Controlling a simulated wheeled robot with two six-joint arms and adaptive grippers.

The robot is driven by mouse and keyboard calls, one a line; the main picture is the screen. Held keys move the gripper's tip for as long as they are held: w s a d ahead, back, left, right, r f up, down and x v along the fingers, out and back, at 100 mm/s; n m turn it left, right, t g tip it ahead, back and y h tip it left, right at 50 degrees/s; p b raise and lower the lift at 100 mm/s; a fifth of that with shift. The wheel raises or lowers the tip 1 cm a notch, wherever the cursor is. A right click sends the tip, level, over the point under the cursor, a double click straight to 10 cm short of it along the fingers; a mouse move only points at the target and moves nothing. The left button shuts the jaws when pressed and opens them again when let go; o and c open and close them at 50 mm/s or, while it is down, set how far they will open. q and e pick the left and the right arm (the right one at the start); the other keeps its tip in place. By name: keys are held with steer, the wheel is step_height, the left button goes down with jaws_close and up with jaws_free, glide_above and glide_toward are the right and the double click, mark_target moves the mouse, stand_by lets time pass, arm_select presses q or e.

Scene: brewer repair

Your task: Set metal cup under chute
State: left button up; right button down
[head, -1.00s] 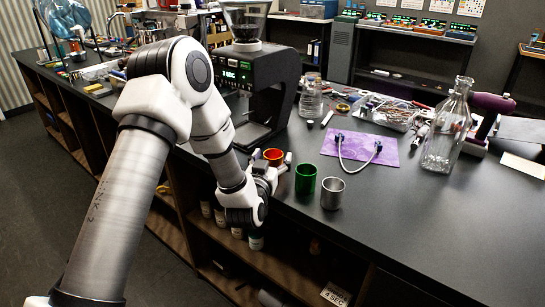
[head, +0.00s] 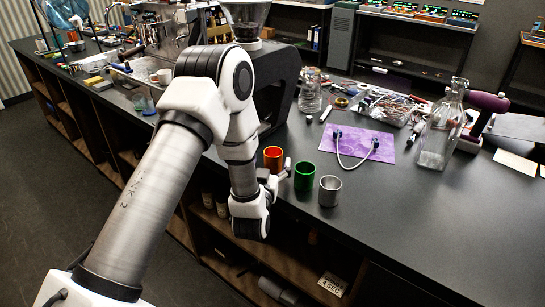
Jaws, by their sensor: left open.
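The metal cup (head: 329,191) stands upright on the black counter near its front edge. My left gripper (head: 283,172) is open and low at the counter's edge, beside the orange and green cups and apart from the metal cup. The black grinder (head: 284,80) with a clear hopper stands behind my left arm, which hides its front and its chute. My right gripper is not in view.
A purple mat (head: 358,146) with a looped cable lies behind the cups. A clear glass bottle (head: 438,135) and a glass jar (head: 311,92) stand farther back. The counter (head: 420,220) right of the metal cup is clear.

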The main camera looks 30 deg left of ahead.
mark_target(271, 158)
arm_select(q)
steer(key=x, duration=0.3)
steer(key=shift+w+r, duration=0.1)
steer(key=shift+w, duration=0.1)
steer(key=c, duration=1.4)
steer(key=shift+o, duration=0.2)
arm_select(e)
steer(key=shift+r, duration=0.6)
arm_select(q)
steer(key=shift+r, duration=0.15)
